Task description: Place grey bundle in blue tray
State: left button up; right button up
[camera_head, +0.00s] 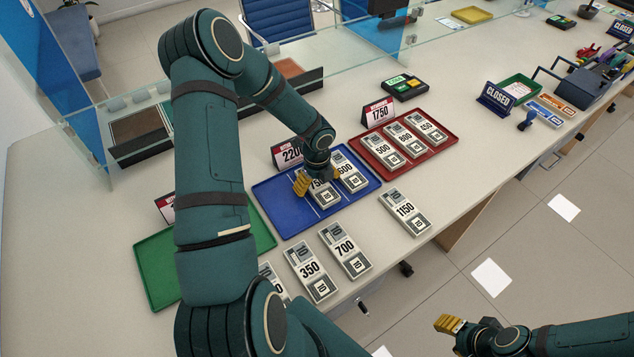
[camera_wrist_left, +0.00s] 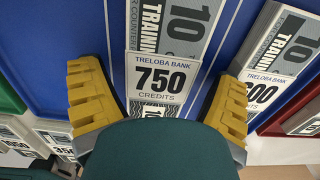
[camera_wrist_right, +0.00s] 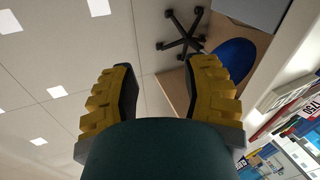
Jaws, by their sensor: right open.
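The blue tray (camera_head: 277,213) lies mid-counter under a 2200 sign. It holds a grey bundle marked 750 (camera_head: 326,197) and a second grey bundle (camera_head: 349,173) to its right. My left gripper (camera_head: 309,184) is low over the tray at the 750 bundle. In the left wrist view its yellow fingers (camera_wrist_left: 158,100) are spread on either side of the 750 bundle (camera_wrist_left: 163,77), with gaps showing. Grey bundles marked 350 (camera_head: 311,270), 700 (camera_head: 345,250) and 1150 (camera_head: 405,212) lie on the bare counter. My right gripper (camera_head: 450,324) is open and empty, beyond the counter's front edge.
A red tray (camera_head: 447,150) with 3 bundles sits right of the blue tray under a 1750 sign (camera_head: 378,112). A green tray (camera_head: 153,267) is at left, partly behind my left arm. Another bundle (camera_head: 271,277) is mostly hidden. A glass screen (camera_head: 225,75) runs behind.

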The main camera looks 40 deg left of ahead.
aim_at(317, 183)
pick_arm(q)
notch_tip(317, 183, up, 12)
jog(key=p, duration=0.3)
jog(key=shift+r, duration=0.15)
dwell(0.7)
